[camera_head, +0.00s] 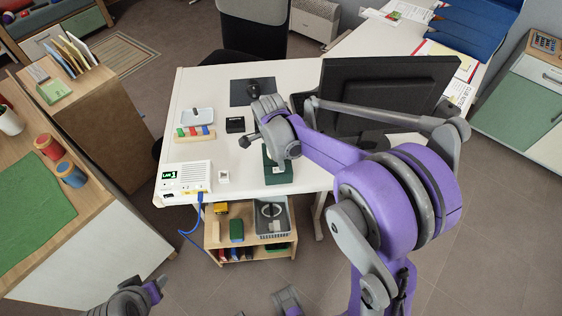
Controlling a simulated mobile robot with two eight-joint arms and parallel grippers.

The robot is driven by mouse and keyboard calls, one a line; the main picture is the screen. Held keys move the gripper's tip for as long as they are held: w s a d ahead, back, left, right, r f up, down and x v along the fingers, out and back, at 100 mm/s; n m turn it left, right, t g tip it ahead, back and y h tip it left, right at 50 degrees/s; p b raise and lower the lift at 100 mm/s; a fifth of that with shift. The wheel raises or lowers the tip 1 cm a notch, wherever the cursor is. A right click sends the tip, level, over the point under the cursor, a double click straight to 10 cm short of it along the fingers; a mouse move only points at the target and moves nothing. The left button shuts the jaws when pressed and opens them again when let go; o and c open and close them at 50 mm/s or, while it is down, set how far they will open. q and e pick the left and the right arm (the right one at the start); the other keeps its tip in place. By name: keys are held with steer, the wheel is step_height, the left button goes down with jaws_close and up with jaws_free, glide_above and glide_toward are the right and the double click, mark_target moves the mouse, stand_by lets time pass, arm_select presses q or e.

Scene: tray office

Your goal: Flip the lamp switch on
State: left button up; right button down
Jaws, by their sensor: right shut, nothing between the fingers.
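A dark green base (279,176) stands at the front edge of the white desk, partly hidden by my right wrist. It may be the lamp's base, but I cannot make out a lamp head or its switch. A small white block (223,177), possibly a switch, lies left of it. My right gripper (244,141) is shut and empty, pointing left over the desk, above and left of the green base. I cannot tell whether it touches anything. Part of my left arm shows at the bottom left; its fingers cannot be made out.
A white box with a green display (184,180) and blue cable stands at the desk's front left. Colored blocks (195,132), a small black box (235,125) and a mouse pad (241,93) lie behind. A monitor (385,85) stands right. A wooden shelf (228,256) sits below.

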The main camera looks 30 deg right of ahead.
steer(key=shift+d+f+b, duration=0.1)
steer(key=shift+f+b, duration=0.2)
steer(key=shift+s+r, duration=0.1)
steer(key=shift+s, duration=0.05)
steer(key=shift+w+a, duration=0.2)
steer(key=shift+a, duration=0.35)
steer(key=shift+w+a+r, duration=0.1)
steer(key=shift+w+a, duration=0.15)
steer(key=shift+a, duration=0.05)
steer(key=shift+d, duration=0.1)
steer(key=shift+r, duration=0.15)
